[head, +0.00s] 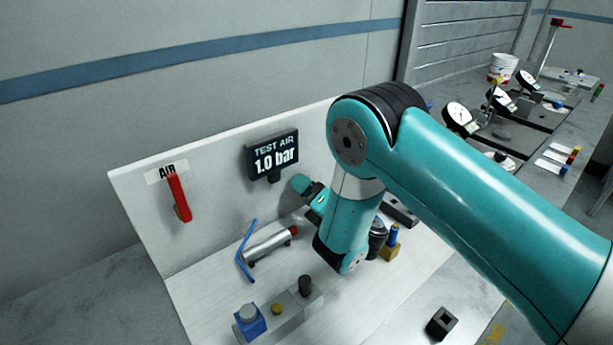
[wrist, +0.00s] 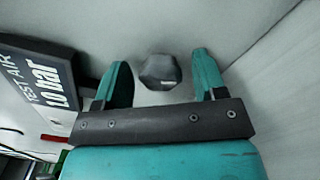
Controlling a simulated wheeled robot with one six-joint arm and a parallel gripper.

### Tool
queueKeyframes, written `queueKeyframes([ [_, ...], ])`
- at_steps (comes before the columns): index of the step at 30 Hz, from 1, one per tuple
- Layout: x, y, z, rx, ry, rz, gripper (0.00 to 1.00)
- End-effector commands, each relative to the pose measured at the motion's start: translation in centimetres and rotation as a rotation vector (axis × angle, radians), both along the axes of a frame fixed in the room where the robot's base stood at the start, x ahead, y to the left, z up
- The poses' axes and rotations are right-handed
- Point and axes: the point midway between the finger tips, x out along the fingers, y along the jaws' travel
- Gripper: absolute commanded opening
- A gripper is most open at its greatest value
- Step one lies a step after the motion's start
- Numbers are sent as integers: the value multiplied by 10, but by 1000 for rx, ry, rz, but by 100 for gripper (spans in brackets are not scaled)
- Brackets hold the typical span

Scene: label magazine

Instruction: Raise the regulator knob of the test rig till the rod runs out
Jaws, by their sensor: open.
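The regulator knob, a dark faceted knob with a pale mark (wrist: 160,72), shows in the wrist view between my gripper's two teal fingers (wrist: 161,62). My gripper is open, with a gap on both sides of the knob; I cannot tell how deep it sits between the fingertips. In the head view my gripper (head: 306,190) is just below the display, and the knob is hidden behind it. The display (head: 273,158) reads TEST AIR 1.0 bar. A silver cylinder (head: 266,246) with a red end (head: 293,230) lies on the white rig base; no long rod shows.
A red lever (head: 179,198) hangs under the AIR label on the rig's back panel (head: 222,205). Dial gauges (head: 458,115) stand at the right.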

Motion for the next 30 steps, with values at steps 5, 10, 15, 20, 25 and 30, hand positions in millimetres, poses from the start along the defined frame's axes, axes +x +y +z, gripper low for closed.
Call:
queueKeyframes([
  [5,3,2,1,0,0,0,65],
  [10,3,2,-1,0,0,-1,65],
  [15,3,2,-1,0,0,-1,51],
  [20,3,2,-1,0,0,-1,15],
  [25,3,2,3,63,43,-1,15],
  [30,3,2,2,217,147,-1,15],
])
